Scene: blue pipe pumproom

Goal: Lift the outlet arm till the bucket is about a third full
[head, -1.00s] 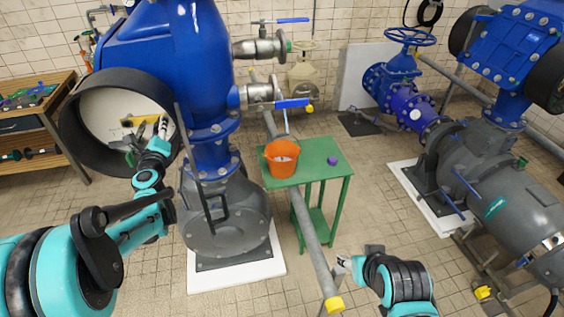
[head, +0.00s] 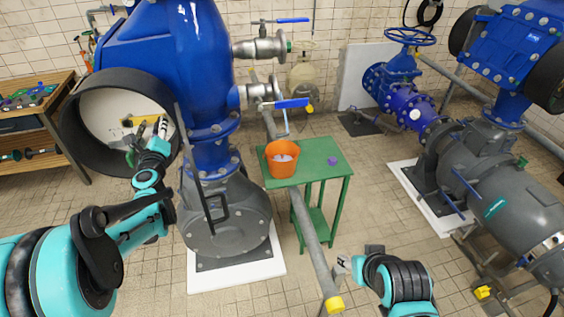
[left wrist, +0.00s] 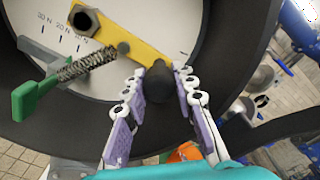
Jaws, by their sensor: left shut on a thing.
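The outlet arm, which I take to be the yellow bar (left wrist: 120,38), lies across a pale marked dial inside a wide dark pipe mouth; it also shows in the head view (head: 128,122). My left gripper (left wrist: 158,78) is shut on the dark knob (left wrist: 158,84) at the bar's lower right end; it shows small in the head view (head: 148,138). The orange bucket (head: 270,165) stands upright on the green table (head: 313,173). Pale content shows inside it; its exact level is hard to tell. My right gripper (head: 342,266) hangs low, away from these things; its jaws are too small to read.
A coil spring (left wrist: 88,67) with a green handle (left wrist: 35,98) crosses the dial. A blue-handled valve (head: 292,103) is above the bucket, with a thin pale arc below it. A purple object (head: 332,161) lies on the table. A grey pipe (head: 314,245) slants past the table.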

